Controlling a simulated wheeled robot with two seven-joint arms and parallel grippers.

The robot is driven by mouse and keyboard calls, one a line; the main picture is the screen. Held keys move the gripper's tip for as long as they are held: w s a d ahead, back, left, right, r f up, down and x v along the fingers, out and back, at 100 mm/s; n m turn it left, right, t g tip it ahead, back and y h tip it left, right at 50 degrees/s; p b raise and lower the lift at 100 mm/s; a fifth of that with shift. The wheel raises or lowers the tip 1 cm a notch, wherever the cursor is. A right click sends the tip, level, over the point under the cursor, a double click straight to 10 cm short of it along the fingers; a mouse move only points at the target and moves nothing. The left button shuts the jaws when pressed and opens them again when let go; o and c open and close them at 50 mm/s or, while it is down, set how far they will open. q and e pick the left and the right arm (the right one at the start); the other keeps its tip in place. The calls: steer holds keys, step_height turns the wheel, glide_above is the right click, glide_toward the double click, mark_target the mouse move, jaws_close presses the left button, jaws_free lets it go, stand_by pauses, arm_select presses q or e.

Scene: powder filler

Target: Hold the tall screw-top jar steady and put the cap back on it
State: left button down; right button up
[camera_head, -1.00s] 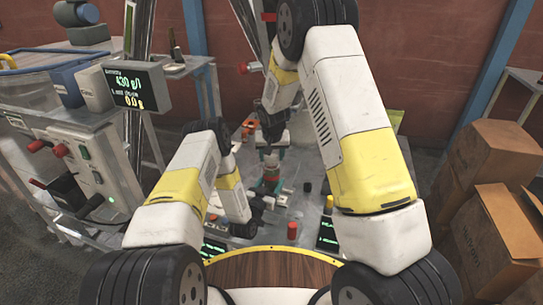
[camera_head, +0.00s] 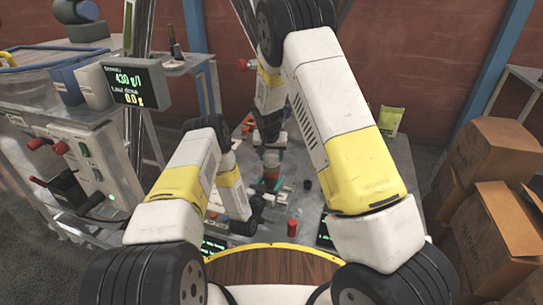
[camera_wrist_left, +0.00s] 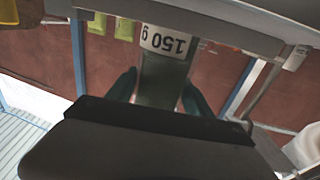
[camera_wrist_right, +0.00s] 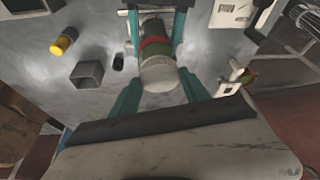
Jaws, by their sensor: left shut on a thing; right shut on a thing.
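The tall jar (camera_head: 271,172) stands upright on the grey bench, with a red band near its top. Its 150 g label (camera_wrist_left: 165,40) shows upside down in the left wrist view. My left gripper (camera_head: 271,186) is shut on the jar's body from the side, its teal fingers on either side of it. The pale ribbed cap (camera_wrist_right: 159,73) is at the jar's top, in line with it. My right gripper (camera_wrist_right: 160,82) is shut on the cap from above. Whether the cap is seated on the threads cannot be told.
A small red-topped item (camera_head: 292,228) and a dark piece (camera_head: 307,185) stand nearby. A yellow-topped bottle (camera_wrist_right: 64,41) and a grey block (camera_wrist_right: 87,73) stand apart from the jar. A green pouch (camera_head: 390,121) is at the back right. Cardboard boxes (camera_head: 495,148) are at the right.

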steer(key=m+h, duration=0.1)
steer(key=m, duration=0.1)
steer(key=m+h, duration=0.1)
steer(key=m, duration=0.2)
steer(key=shift+w+a, duration=0.1)
steer(key=shift+a, duration=0.3)
steer(key=m+g+h, duration=0.1)
steer(key=m, duration=0.2)
steer(key=shift+w, duration=0.15)
steer(key=m, duration=0.1)
steer(key=m+g, duration=0.1)
steer(key=m, duration=0.1)
steer(key=m+g+h, duration=0.1)
steer(key=m, duration=0.1)
steer(key=shift+w, duration=0.25)
steer(key=m+g, duration=0.1)
steer(key=m, duration=0.2)
steer(key=shift+w, duration=0.1)
steer(key=m+g, duration=0.1)
steer(key=m, duration=0.1)
steer(key=m+g, duration=0.1)
steer(key=m, duration=0.2)
steer(key=shift+w+d+f, duration=0.1)
steer(key=shift+w+f, duration=0.05)
steer(key=m+g+y, duration=0.1)
steer(key=m, duration=0.3)
steer(key=shift+w+d+m, duration=0.1)
steer(key=shift+m, duration=0.2)
steer(key=m+g+y, duration=0.1)
steer(key=m, duration=0.2)
